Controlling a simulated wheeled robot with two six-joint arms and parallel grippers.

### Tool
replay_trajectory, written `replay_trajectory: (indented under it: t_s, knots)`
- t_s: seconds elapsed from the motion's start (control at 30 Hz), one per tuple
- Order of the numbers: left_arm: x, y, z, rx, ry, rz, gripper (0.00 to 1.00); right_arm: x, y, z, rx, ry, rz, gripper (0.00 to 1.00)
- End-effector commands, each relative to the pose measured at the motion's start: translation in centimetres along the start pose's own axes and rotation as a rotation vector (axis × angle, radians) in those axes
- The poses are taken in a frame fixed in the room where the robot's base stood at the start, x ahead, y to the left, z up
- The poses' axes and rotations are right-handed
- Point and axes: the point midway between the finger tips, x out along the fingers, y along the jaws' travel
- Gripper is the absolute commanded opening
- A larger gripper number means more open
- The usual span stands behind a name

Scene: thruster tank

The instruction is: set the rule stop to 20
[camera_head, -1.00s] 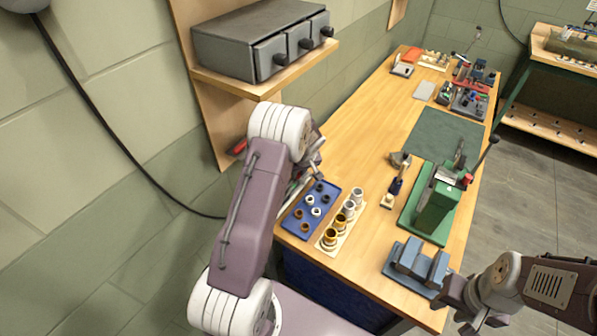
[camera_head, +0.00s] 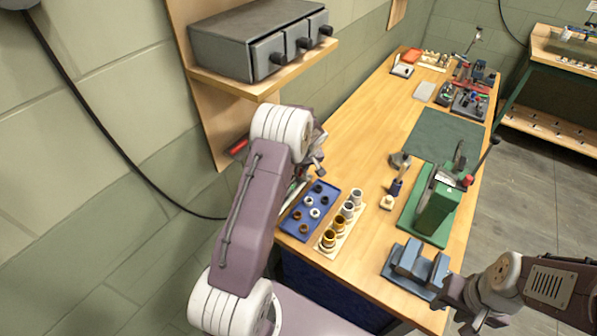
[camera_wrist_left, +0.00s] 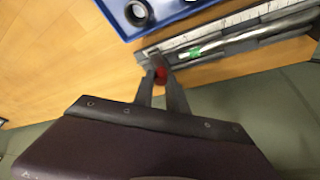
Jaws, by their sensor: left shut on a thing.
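The rule (camera_wrist_left: 235,37) lies along the bench edge in the left wrist view, a long scale with a metal rod beside it and a green mark (camera_wrist_left: 195,53) on it. A red stop knob (camera_wrist_left: 161,75) sits at the rule's left part. My left gripper (camera_wrist_left: 163,78) is shut on the red stop, with a finger on each side of it. In the head view my left gripper (camera_head: 312,165) is mostly hidden by its own arm, and the rule is largely hidden too. The scale's numbers are too small to read. My right gripper (camera_head: 468,318) is at the lower right, off the bench, its fingers unclear.
A blue tray (camera_head: 322,190) with several rings lies beside the rule. A cream rack (camera_head: 350,228) with several cups is next to it. A green press (camera_head: 432,215) and a blue-grey vise block (camera_head: 415,268) stand at right. A drawer cabinet (camera_head: 225,50) hangs above on a shelf.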

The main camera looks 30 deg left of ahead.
Motion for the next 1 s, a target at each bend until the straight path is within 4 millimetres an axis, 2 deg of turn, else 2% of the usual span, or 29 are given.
replay_trajectory:
  t_s: [0.27, 0.3, 0.37, 0.7, 0.77, 1.0]
  knots:
    - [0.0, 0.3, -0.2, 0.001, 0.001, 0.002, 0.00, 0.1, 0.0, 0.0, 0.000, 0.000, 0.000, 0.39]
    - [0.0, 0.3, -0.2, 0.001, 0.001, 0.002, 0.23, 0.1, 0.0, 0.0, 0.000, 0.000, 0.000, 0.39]
    - [0.0, 0.3, -0.2, 0.001, 0.001, 0.002, 0.39, 0.1, 0.0, 0.0, 0.000, 0.000, 0.000, 0.39]
    - [-0.3, 0.3, -0.3, 0.000, 0.003, 0.003, 0.39, 0.2, 0.0, 0.0, 0.000, 0.000, 0.000, 0.39]
    - [-1.1, 0.4, -0.4, 0.000, 0.005, 0.005, 0.39, 0.3, 0.0, 0.0, 0.000, 0.000, 0.000, 0.39]
    - [-6.4, 0.4, -0.3, 0.001, 0.005, 0.005, 0.39, 0.8, 0.0, 0.1, 0.000, 0.000, 0.000, 0.39]
